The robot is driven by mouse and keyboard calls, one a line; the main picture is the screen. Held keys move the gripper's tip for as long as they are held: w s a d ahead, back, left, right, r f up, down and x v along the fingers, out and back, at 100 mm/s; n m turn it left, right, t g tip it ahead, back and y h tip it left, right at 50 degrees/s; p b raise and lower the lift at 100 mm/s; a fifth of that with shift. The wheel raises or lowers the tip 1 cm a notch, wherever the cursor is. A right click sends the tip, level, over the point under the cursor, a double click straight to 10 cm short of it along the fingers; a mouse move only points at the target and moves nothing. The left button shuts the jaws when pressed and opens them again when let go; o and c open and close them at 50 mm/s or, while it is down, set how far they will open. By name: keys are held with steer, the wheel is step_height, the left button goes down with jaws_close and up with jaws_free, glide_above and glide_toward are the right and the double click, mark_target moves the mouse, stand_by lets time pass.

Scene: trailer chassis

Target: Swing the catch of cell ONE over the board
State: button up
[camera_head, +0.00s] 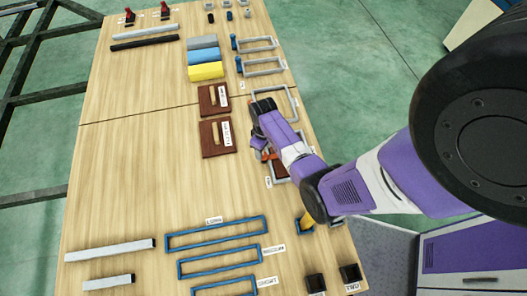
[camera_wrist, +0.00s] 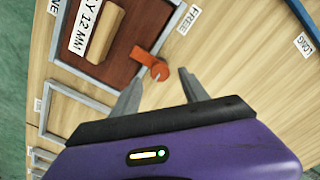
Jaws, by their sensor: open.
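The catch (camera_wrist: 158,71) of cell ONE is orange, with a round head and a flat tab. In the wrist view it sits at the edge of the grey-framed cell (camera_wrist: 58,42), by the FREE label (camera_wrist: 187,18). Its tab points up-left and appears to reach over the corner of the brown board (camera_wrist: 125,45), which lies in the cell and has a wooden handle. My gripper (camera_wrist: 162,77) is open, with its fingertips on either side of the catch's round head; contact cannot be told. In the head view my arm partly hides the cell, and the catch (camera_head: 267,156) shows beside it.
Two more brown boards (camera_head: 215,137) lie left of my gripper. Empty grey frames (camera_head: 292,102) line the table's right edge. Blue frames (camera_head: 217,232) lie nearer, and grey, blue and yellow blocks (camera_head: 206,71) farther back. The table's middle left is clear.

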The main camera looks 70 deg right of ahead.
steer(key=shift+r+p, duration=0.3)
steer(key=shift+r, duration=1.95)
steer(key=w+d+r+m+t+h, duration=0.2)
steer(key=w+d+r+t+h, duration=0.2)
steer(key=w+d+r, duration=0.25)
steer(key=w+a+r+t+h, duration=0.2)
steer(key=a+r+t, duration=0.2)
steer(key=a+r, duration=0.15)
steer(key=s+a+r+n+t+y, duration=0.1)
steer(key=s+a+r+t, duration=0.35)
steer(key=a+r, duration=0.6)
steer(key=s+a+r+n+t+y, duration=0.15)
steer(key=s+a+r+t, duration=0.35)
steer(key=a+r, duration=0.5)
steer(key=s+a+r+n+g+y, duration=0.2)
steer(key=s+a+y, duration=0.1)
steer(key=s+a, duration=0.6)
steer(key=shift+s+r+g, duration=0.35)
steer(key=shift+s+r, duration=0.05)
steer(key=shift+s, duration=0.6)
